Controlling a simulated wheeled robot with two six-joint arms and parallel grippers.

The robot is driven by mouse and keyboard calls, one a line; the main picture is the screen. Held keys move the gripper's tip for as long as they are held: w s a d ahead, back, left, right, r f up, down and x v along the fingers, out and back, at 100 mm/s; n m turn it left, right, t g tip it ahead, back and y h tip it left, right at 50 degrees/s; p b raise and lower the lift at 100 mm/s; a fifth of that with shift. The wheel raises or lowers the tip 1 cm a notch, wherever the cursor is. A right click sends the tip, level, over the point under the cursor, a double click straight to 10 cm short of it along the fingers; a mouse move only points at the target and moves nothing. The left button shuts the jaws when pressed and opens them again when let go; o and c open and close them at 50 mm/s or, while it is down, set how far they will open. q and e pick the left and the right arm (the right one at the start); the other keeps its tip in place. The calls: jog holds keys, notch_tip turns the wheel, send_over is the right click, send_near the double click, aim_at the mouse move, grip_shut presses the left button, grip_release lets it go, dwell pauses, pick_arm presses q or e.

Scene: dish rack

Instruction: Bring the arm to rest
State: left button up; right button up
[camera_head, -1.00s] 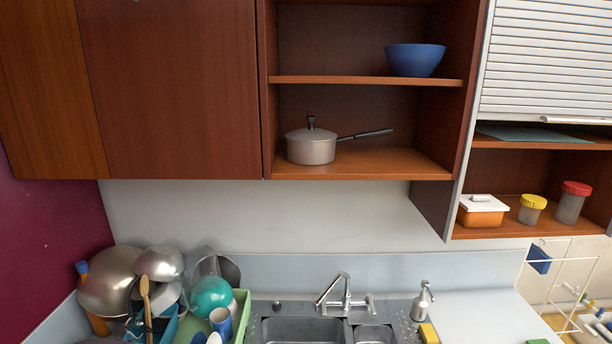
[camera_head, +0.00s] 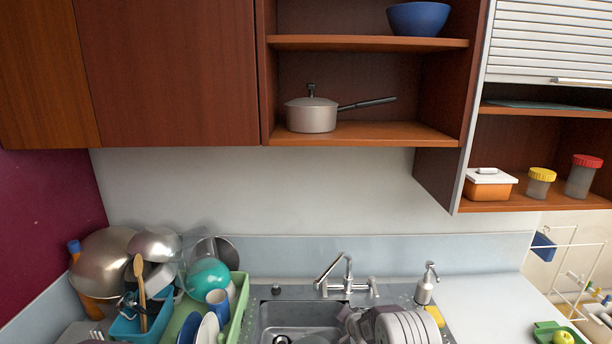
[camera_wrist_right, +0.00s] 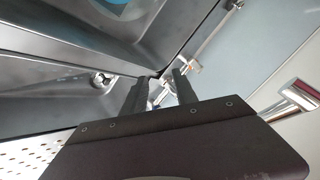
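My right gripper (camera_wrist_right: 161,80) shows in the right wrist view. Its two dark fingers stand apart with a gap between them, and I see nothing held there. Beyond it are the metal sink (camera_wrist_right: 65,75) with a round drain and, to the right, a chrome tap part (camera_wrist_right: 302,92).
A green rack (camera_head: 238,305) with dishes stands left. A saucepan (camera_head: 311,115) sits on the shelf above. The right counter (camera_head: 485,295) is largely clear.

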jog(key=s+d+r+n+g+b, duration=0.1)
jog(key=s+n+g+b, duration=0.1)
jog(key=s, duration=1.1)
jog(key=s+d+r+n+g+b, duration=0.1)
jog(key=s+d+n+g+b, duration=0.1)
jog(key=s, duration=1.1)
jog(key=s+d+r+n+g+h+b, duration=0.1)
jog(key=s+n+g+b, duration=0.2)
jog(key=s, duration=1.1)
jog(key=shift+d+r+g, duration=0.15)
jog(key=shift+d+g, duration=0.25)
jog(key=shift+g, duration=0.3)
